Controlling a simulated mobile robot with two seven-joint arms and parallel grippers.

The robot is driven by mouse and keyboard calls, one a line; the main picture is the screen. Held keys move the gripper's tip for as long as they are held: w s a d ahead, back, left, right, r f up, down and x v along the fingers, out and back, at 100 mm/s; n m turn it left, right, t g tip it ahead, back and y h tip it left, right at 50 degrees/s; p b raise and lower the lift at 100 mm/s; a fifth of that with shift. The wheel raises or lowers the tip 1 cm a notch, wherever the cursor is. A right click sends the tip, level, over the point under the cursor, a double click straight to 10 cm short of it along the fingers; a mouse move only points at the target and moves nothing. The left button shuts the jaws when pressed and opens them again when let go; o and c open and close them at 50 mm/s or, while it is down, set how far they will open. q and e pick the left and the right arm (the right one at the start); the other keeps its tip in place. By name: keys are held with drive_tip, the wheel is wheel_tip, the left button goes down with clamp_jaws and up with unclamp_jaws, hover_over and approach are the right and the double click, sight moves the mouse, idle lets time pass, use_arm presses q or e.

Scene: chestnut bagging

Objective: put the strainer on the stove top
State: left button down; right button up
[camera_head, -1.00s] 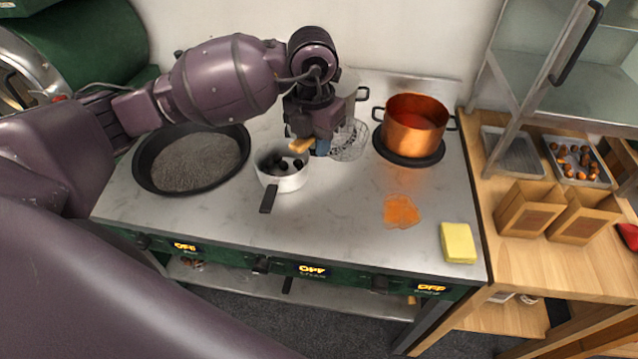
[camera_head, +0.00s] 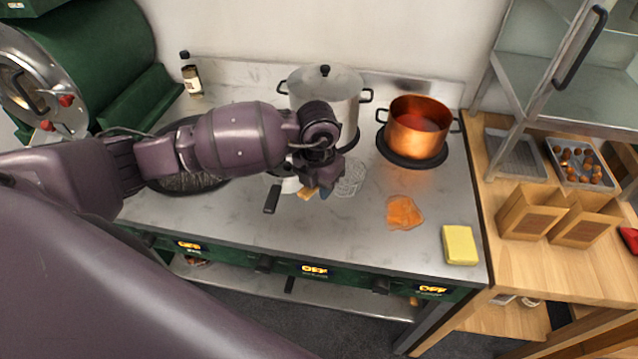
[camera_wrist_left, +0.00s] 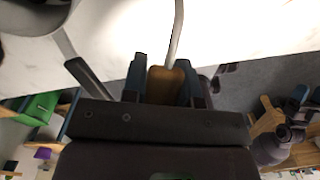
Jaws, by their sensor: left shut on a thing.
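My left gripper (camera_head: 318,192) is shut on the wooden handle (camera_wrist_left: 163,84) of the strainer. The strainer's round wire mesh (camera_head: 350,178) shows just right of the gripper in the head view, low over or on the stove top (camera_head: 340,232); I cannot tell if it touches. The strainer's metal rod (camera_wrist_left: 177,35) runs up from the handle in the left wrist view. Purple and dark parts at the right of the wrist view may be my right arm; its jaws are not clear.
A small white pan, mostly hidden, has its dark handle (camera_head: 272,199) beside the gripper. A lidded silver pot (camera_head: 325,88) and a copper pot (camera_head: 418,128) stand behind. An orange patch (camera_head: 403,212) and yellow sponge (camera_head: 459,245) lie right. The front middle is clear.

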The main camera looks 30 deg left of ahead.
drive_tip(key=shift+s+d+f, duration=0.1)
drive_tip(key=shift+s+f, duration=0.05)
drive_tip(key=shift+f, duration=0.05)
use_arm(q)
drive_tip(key=c, duration=1.3)
unclamp_jaws()
drive_tip(key=shift+f, duration=0.1)
drive_tip(key=o, duration=0.4)
use_arm(e)
drive_tip(key=shift+w+r, duration=0.2)
drive_tip(key=shift+w, duration=0.15)
use_arm(q)
drive_tip(key=shift+r, duration=0.45)
wheel_tip(320, 180, up, 12)
drive_tip(key=shift+a+f+b, duration=0.1)
drive_tip(key=shift+f+b, duration=0.15)
drive_tip(key=shift+b, duration=0.35)
use_arm(e)
drive_tip(key=shift+s+f, duration=0.1)
drive_tip(key=shift+f, duration=0.3)
drive_tip(key=shift+w+r, duration=0.1)
drive_tip(key=shift+w, duration=0.2)
